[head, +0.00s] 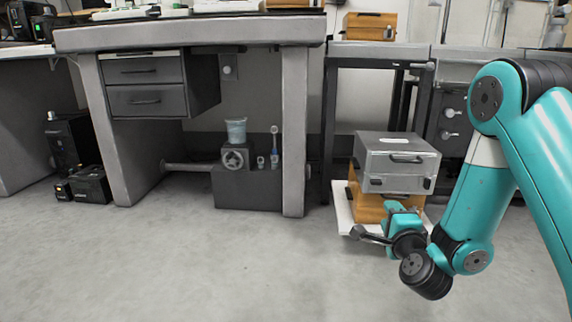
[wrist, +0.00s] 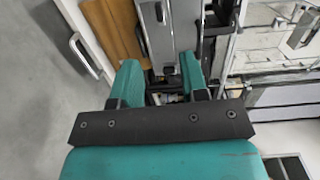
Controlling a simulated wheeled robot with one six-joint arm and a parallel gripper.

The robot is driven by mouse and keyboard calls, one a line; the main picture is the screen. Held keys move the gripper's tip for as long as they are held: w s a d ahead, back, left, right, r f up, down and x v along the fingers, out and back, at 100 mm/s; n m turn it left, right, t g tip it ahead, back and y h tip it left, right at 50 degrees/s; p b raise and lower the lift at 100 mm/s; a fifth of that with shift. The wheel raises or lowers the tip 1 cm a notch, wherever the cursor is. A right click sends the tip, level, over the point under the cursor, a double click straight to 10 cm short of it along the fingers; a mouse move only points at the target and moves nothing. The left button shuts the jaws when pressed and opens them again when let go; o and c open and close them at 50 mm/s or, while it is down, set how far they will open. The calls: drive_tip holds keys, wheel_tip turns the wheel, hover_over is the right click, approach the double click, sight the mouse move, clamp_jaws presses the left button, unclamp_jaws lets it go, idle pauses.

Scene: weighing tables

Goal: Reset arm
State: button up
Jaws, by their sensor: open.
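My teal arm comes in from the right in the head view and bends down low. My gripper (head: 372,236) is in front of the stacked cases at the right, above the floor. In the wrist view my gripper (wrist: 160,84) shows two teal fingers apart with nothing held between them. Past the fingers lie a grey case and an orange case. From these views I cannot tell how far the fingertips are from the cases.
A grey case (head: 385,160) sits on an orange case (head: 368,205), on a white board (head: 343,212). A weighing table (head: 190,36) with drawers (head: 148,86) stands left, a dark box (head: 247,190) beneath it. Black cases (head: 88,188) stand further left. The front floor is clear.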

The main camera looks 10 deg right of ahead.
drive_tip(key=s+a+r+n+g+y+p, duration=0.45)
drive_tip(key=a+r+n+p, duration=0.3)
drive_tip(key=r, duration=0.35)
drive_tip(key=s+a+r+n+g+y+p, duration=0.3)
drive_tip(key=a+r+n+y+p, duration=0.35)
drive_tip(key=a+r, duration=0.35)
drive_tip(key=s+d+r+n+g+h+p, duration=0.1)
drive_tip(key=s+r+n+g+h+p, duration=0.1)
drive_tip(key=s+r+n+g+p, duration=0.55)
drive_tip(key=s+d+r+n+g+h+p, duration=0.1)
drive_tip(key=s+r+n+g+h+p, duration=0.3)
drive_tip(key=s+r+p, duration=0.8)
drive_tip(key=s+r+n+t+y+p, duration=0.1)
drive_tip(key=s+r+y+p, duration=0.1)
drive_tip(key=r+p, duration=3)
wheel_tip(320, 180, up, 4)
drive_tip(key=shift+s+a+r, duration=0.2)
drive_tip(key=shift+s+a, duration=0.05)
drive_tip(key=shift+s, duration=0.45)
